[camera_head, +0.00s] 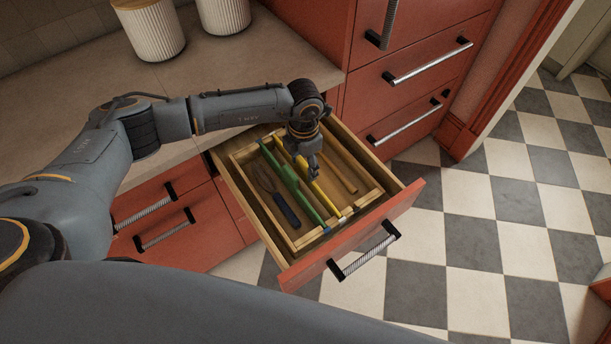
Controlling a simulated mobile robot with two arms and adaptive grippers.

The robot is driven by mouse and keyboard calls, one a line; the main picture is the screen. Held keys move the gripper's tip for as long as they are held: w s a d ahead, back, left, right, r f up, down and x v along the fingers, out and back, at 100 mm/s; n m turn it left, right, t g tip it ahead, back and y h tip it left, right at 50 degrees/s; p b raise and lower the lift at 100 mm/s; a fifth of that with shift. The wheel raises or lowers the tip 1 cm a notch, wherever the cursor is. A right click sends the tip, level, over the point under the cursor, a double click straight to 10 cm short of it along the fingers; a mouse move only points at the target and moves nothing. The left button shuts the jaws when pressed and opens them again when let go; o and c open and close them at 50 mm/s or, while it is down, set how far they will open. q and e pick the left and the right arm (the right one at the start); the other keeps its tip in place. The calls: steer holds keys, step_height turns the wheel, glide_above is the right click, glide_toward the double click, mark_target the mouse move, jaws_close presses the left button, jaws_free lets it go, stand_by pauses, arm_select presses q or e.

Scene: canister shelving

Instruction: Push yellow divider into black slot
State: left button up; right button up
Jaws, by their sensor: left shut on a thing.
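The yellow divider (325,194) is a long strip lying lengthwise in a wooden tray inside the open drawer (411,190). My left gripper (313,174) reaches down into the drawer from above and is shut on the yellow divider near its middle. A green divider (291,181) runs alongside to the left of the yellow one. A small pale piece (346,212) shows by the yellow divider's near end. I cannot make out the black slot, and the gripper covers part of the divider. My right gripper is not in view.
A utensil with a dark blue handle (287,210) lies left of the green divider. A wooden stick (337,164) lies to the right. The red drawer front with its handle (363,256) closes the near side. White canisters (155,32) stand on the counter (259,62).

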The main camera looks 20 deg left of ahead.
arm_select(q)
steer(key=shift+r+p, duration=2)
steer(key=shift+r, duration=1.55)
